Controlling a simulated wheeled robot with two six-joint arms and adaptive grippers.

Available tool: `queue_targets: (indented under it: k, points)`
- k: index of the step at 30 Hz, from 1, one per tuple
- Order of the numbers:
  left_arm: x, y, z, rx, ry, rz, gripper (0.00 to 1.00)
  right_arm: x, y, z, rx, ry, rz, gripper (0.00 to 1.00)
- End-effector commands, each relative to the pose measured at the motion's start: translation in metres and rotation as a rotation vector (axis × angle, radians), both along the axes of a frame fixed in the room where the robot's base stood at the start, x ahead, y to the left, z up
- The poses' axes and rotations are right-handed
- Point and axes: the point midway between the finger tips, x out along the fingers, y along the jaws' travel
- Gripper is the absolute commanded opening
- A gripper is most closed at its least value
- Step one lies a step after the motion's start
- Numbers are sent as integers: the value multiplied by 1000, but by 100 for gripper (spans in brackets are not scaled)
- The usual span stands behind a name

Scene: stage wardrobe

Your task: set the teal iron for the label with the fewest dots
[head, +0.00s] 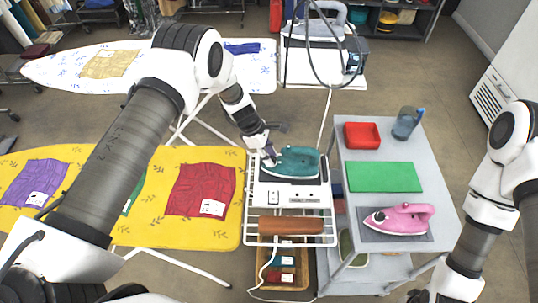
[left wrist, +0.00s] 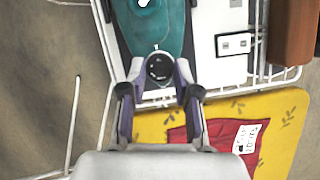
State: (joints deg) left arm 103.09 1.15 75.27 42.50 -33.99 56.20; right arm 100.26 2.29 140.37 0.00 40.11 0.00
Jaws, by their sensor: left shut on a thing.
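The teal iron (head: 298,160) rests on the white wire stand at the end of the yellow ironing board. Its round dark dial (left wrist: 159,68) sits at its heel end in the left wrist view. My left gripper (left wrist: 159,72) is shut on the dial, one finger at each side. Purple cloth (head: 30,184) and red cloth (head: 200,185) lie on the board with white labels (head: 38,198) (head: 212,207). The red cloth's label also shows in the left wrist view (left wrist: 246,137); its marks are too small to read. Green cloth is mostly hidden behind my left arm. My right gripper (head: 418,297) is partly cut off.
A grey cart (head: 347,143) at the right holds a red tray (head: 362,143), a green mat (head: 385,177), a jug (head: 406,124) and a pink iron (head: 397,218). A brown roll (head: 290,226) lies on the stand. A white board (head: 50,72) stands behind.

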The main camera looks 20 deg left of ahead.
Motion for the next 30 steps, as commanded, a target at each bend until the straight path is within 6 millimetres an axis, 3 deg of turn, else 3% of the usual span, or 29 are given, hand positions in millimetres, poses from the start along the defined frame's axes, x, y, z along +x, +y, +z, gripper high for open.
queue_targets:
  k: [11,30]
  points:
    - [1,0,-7,1,0,-154,0,0,0,-28,0,0,0,40]
    - [5,-2,-8,3,3,-732,0,0,0,-93,0,0,0,40]
